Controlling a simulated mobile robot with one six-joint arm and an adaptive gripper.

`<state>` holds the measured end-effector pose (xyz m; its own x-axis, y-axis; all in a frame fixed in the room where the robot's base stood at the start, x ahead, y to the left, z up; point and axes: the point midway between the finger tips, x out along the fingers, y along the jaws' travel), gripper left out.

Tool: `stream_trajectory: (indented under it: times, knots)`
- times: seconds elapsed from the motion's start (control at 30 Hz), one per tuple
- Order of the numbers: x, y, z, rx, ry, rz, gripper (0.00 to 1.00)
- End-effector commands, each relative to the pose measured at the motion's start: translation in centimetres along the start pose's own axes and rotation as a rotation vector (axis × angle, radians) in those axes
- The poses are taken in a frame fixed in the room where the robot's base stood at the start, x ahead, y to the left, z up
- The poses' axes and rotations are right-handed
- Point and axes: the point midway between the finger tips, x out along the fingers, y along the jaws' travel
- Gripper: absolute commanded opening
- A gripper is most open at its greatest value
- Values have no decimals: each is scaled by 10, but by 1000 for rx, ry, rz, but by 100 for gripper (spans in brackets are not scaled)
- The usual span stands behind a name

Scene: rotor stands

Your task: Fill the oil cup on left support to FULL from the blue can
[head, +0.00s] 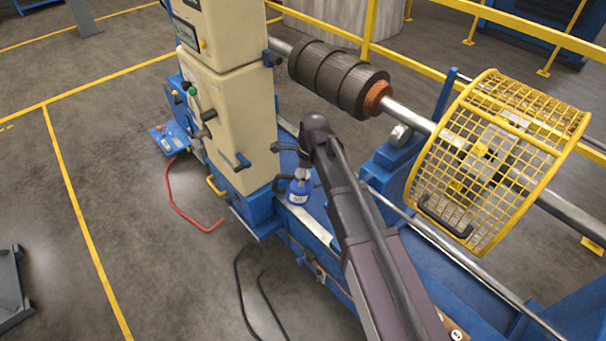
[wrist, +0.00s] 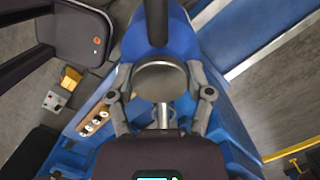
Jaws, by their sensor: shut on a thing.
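The blue can (head: 299,196) has a pale label and shows near the machine's cream column in the head view. In the wrist view the blue can (wrist: 182,38) has a dark spout pointing up the picture and a round grey top. My gripper (wrist: 160,82) is shut on the can's top, one finger on each side. It also shows in the head view (head: 298,166), partly hidden by my arm. I cannot tell whether the can rests on the blue bed or hangs just above it. A blue support (head: 388,165) stands right of my arm; I cannot make out an oil cup.
A cream machine column (head: 233,120) with levers stands close left of the can. A dark ribbed rotor (head: 335,75) on a shaft lies behind. A yellow mesh guard (head: 498,160) is at the right. A red hose (head: 185,208) lies on the open floor at left.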

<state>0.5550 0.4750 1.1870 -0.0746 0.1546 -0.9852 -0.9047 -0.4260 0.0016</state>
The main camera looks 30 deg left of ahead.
Motion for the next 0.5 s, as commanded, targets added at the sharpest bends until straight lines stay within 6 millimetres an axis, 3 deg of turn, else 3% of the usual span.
stream_trajectory:
  times: [0.5]
  knots:
    - [16,0,-8,2,-156,-1,5]
